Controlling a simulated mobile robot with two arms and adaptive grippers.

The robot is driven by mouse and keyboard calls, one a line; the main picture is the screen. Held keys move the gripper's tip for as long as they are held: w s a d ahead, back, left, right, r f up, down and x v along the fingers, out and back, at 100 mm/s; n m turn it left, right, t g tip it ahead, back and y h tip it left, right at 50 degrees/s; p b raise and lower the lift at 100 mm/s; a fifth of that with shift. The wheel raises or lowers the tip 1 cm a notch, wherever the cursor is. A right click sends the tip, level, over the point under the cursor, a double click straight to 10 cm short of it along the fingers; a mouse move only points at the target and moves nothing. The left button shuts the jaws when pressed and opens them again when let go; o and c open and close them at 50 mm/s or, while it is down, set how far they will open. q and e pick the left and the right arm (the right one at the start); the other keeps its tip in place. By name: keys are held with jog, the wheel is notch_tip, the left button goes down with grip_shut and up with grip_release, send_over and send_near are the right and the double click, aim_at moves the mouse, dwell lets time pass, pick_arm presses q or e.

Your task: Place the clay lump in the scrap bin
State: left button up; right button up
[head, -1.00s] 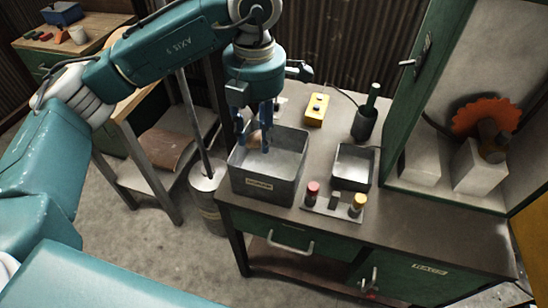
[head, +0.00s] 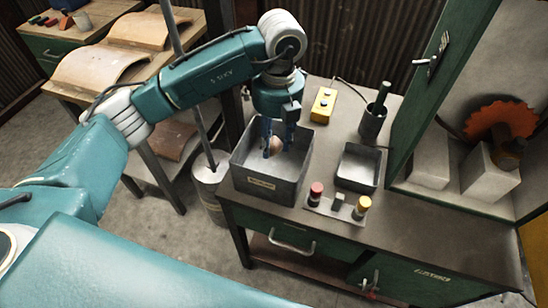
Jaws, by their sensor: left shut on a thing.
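The clay lump (head: 275,144) is a small pinkish-tan piece between the fingers of my left gripper (head: 277,143). The gripper points down and is shut on it. It is over the scrap bin (head: 268,187), a grey open-topped metal box with a small label on its front, standing at the left end of the workbench. The lump shows against the inside of the bin; whether it is below the rim, I cannot tell. Part of the bin's back rim is hidden by the gripper. My right gripper is not in view.
A smaller grey tray (head: 358,167) stands right of the bin. A panel with red and yellow knobs (head: 337,205) is in front of it. A yellow button box (head: 323,104) and a dark cup (head: 373,121) with a green-handled tool stand behind. A green cabinet with an orange wheel (head: 501,119) is at right.

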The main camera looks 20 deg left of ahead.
aim_at(275, 141)
pick_arm(q)
notch_tip(275, 141, down, 7)
jog(key=shift+f+p, duration=0.1)
jog(key=shift+p, duration=0.35)
jog(key=shift+f, duration=0.1)
jog(key=shift+f, duration=0.1)
jog(key=o, duration=1.2)
jog(key=r, duration=0.4)
jog(key=r+b, duration=0.1)
jog(key=r, duration=0.3)
jog(key=r+b, duration=0.1)
jog(key=r, duration=0.3)
jog(key=shift+d+r, duration=0.15)
jog(key=shift+d, duration=0.1)
